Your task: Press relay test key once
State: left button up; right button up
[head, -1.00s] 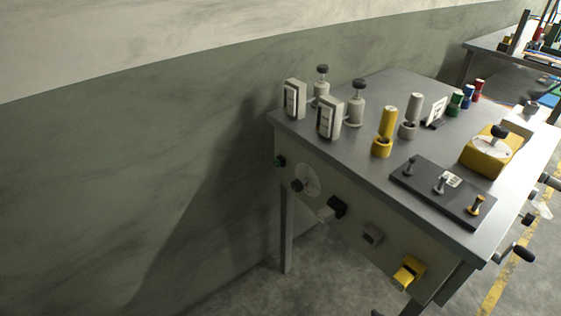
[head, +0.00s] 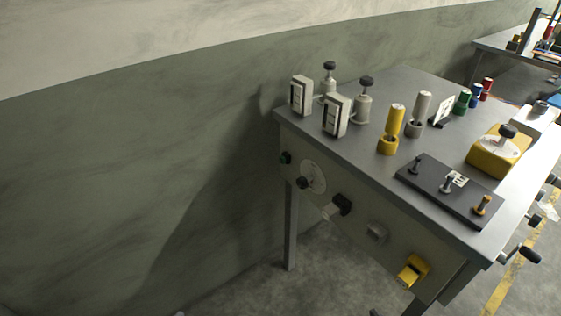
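A grey metal bench (head: 330,150) stands on the right with several controls on its top and front. I cannot tell which one is the relay test key. A black plate (head: 435,200) with three small levers and a white label lies near the top's front edge. Neither gripper shows in the head view.
On the top stand two grey switch boxes (head: 301,95), two black-knobbed posts (head: 363,100), a yellow cylinder (head: 391,130), a grey cylinder (head: 419,112) and a yellow box with a dial (head: 499,152). A wall (head: 130,180) runs behind. Black handles (head: 527,255) stick out at the right side.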

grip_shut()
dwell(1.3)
